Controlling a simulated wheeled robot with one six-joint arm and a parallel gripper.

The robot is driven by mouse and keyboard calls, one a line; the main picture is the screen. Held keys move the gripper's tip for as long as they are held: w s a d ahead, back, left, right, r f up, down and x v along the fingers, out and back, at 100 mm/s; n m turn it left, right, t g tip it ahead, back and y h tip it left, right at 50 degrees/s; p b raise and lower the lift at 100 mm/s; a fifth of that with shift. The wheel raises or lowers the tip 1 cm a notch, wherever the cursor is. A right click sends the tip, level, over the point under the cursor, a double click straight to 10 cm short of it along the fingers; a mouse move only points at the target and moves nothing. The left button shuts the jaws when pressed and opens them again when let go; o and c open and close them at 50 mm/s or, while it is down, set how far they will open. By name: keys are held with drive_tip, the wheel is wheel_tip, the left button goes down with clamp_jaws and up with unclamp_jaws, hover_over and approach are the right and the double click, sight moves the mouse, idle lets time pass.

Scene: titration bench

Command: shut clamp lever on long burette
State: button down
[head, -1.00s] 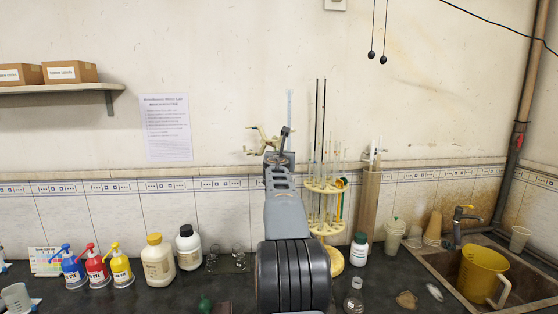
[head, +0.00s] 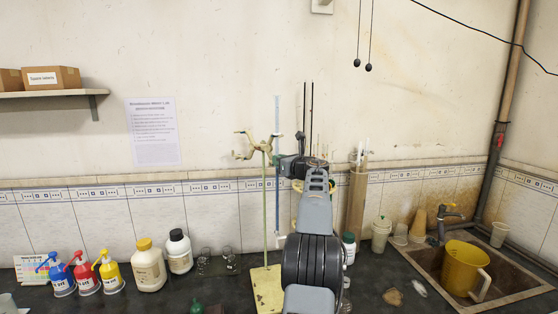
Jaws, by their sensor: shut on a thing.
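A long burette (head: 277,120) stands upright beside the green stand rod (head: 264,215). Its upper tube is pale and its lower part is blue. The cream clamp (head: 252,146) sits near the top of the rod, and its right arm reaches the burette. The stand has a yellow base (head: 266,290). My gripper (head: 284,165) is at the burette's right side, at about clamp height, and is shut on the clamp lever. The lever is small and mostly hidden by my gripper, so its angle is unclear.
A pipette rack with tall black rods (head: 311,115) is mostly hidden behind my arm. A brown cylinder (head: 356,202) stands to its right. Bottles (head: 150,265) stand at left. The sink (head: 500,272) with a yellow jug (head: 465,270) is at right.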

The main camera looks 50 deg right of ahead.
drive_tip(key=shift+d+n+y, duration=0.1)
drive_tip(key=shift+n+y, duration=0.2)
drive_tip(key=shift+y, duration=0.2)
drive_tip(key=c, duration=1.4)
unclamp_jaws()
drive_tip(key=shift+o, duration=1.1)
drive_tip(key=s+a+b, duration=0.1)
drive_tip(key=s+b, duration=0.5)
drive_tip(key=s, duration=0.7)
drive_tip(key=shift+s+a+b, duration=0.3)
drive_tip(key=shift+s+a, duration=0.05)
drive_tip(key=shift+s, duration=0.05)
